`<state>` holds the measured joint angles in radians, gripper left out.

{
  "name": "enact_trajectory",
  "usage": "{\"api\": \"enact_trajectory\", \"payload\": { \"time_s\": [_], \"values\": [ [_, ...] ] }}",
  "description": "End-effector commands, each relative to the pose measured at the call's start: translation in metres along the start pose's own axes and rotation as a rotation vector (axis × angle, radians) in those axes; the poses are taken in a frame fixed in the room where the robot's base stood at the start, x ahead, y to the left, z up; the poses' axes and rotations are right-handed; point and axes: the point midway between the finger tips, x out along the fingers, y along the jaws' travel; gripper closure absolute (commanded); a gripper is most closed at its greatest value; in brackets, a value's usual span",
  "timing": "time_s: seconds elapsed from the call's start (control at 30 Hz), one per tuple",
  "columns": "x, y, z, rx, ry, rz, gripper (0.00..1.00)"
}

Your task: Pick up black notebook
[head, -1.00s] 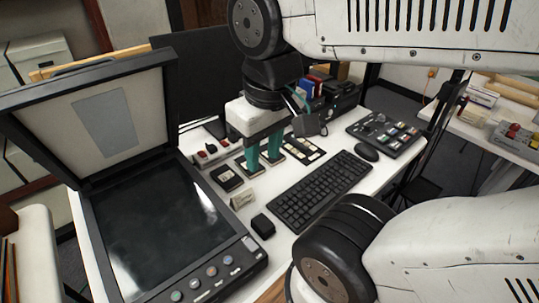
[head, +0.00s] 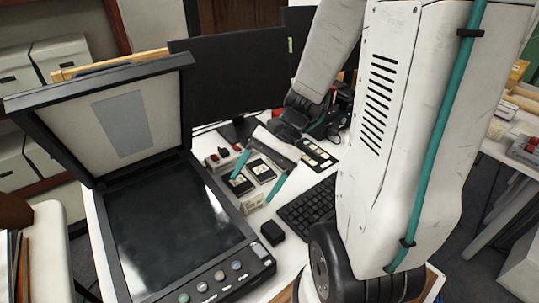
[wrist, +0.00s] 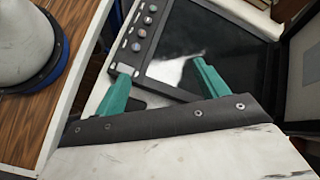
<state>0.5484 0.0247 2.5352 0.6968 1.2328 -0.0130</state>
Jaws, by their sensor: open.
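I cannot make out anything that is clearly a black notebook in either view. Small flat dark items with pale labels, one of them a dark item (head: 239,184), lie on the white desk by the scanner. My gripper (head: 258,177) is open and empty above the desk, right of the scanner, its teal fingers wide apart. In the wrist view my gripper (wrist: 160,84) shows open fingers over the scanner's button edge, with nothing between them.
A flatbed scanner (head: 172,232) with its lid (head: 122,122) raised fills the left of the desk. A monitor (head: 226,86) stands behind. A keyboard (head: 300,215) lies right, partly hidden by my arm. A small black box (head: 272,232) sits at the front.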

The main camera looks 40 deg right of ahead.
Motion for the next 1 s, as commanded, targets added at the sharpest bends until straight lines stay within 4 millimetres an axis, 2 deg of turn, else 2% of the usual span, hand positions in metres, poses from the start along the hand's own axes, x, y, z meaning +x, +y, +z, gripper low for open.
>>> {"api": "enact_trajectory", "payload": {
  "time_s": [0.2, 0.37, 0.47, 0.6, 0.7, 0.8, 0.9, 1.0],
  "values": [
    [0.002, -0.02, -0.067, 0.364, -0.098, -0.388, 0.27],
    [-0.007, -0.021, -0.133, 0.649, -0.122, -0.698, 0.27],
    [-0.016, -0.01, -0.182, 0.841, -0.113, -0.904, 0.27],
    [-0.029, 0.022, -0.25, 1.104, -0.058, -1.184, 0.27],
    [-0.04, 0.043, -0.285, 1.234, 0.001, -1.336, 0.27],
    [-0.054, 0.053, -0.304, 1.297, 0.061, -1.447, 0.27],
    [-0.067, 0.059, -0.314, 1.324, 0.104, -1.52, 0.27],
    [-0.072, 0.061, -0.321, 1.337, 0.123, -1.551, 0.27]
  ]
}}
